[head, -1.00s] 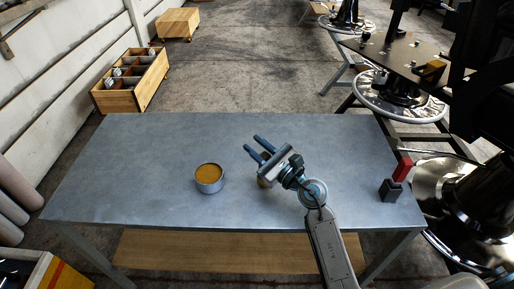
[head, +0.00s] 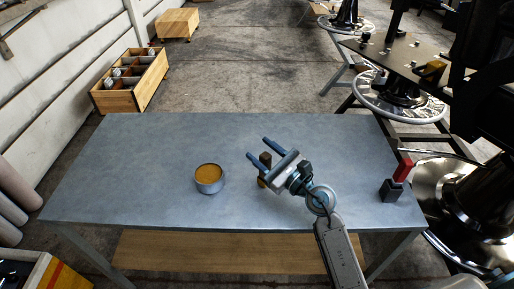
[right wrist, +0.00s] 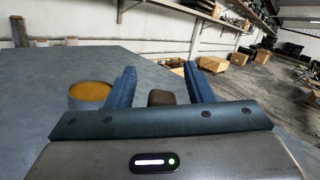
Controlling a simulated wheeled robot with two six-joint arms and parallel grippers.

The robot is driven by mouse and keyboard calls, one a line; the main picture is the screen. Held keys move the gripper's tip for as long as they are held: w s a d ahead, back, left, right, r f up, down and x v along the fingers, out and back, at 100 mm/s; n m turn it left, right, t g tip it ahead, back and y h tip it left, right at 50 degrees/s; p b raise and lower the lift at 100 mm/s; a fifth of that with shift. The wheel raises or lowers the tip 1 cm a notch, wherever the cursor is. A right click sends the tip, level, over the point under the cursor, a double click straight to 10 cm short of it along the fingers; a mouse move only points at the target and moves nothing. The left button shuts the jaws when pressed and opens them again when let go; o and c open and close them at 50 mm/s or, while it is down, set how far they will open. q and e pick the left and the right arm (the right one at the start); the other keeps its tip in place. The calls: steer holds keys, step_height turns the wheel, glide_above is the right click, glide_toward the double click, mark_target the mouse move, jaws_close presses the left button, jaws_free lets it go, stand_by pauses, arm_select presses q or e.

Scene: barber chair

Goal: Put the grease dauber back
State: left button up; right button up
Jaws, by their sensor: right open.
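A round metal tin of orange-brown grease (head: 209,186) stands on the grey table, left of my right gripper. It also shows in the right wrist view (right wrist: 88,97), left of the fingers. A small brown piece, apparently the grease dauber (head: 265,159), shows between the fingers of my right gripper (head: 257,148). In the right wrist view the brown end of the dauber (right wrist: 161,97) appears between the two blue fingers, with gaps on both sides. The right gripper is open around it. The lower part of the dauber is mostly hidden. My left gripper is out of view.
The grey metal table (head: 130,180) is mostly clear. A red piece on a dark block (head: 391,190) stands at its right edge. A compartmented wooden crate (head: 130,82) and a wooden box (head: 177,24) are on the floor beyond. Barber chair parts crowd the right.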

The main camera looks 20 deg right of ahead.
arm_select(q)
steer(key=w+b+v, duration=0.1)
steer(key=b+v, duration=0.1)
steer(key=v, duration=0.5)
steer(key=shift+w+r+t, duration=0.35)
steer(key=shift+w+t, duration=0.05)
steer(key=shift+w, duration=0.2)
arm_select(e)
steer(key=v, duration=0.9)
steer(key=shift+s+d, duration=0.25)
steer(key=shift+s, duration=0.1)
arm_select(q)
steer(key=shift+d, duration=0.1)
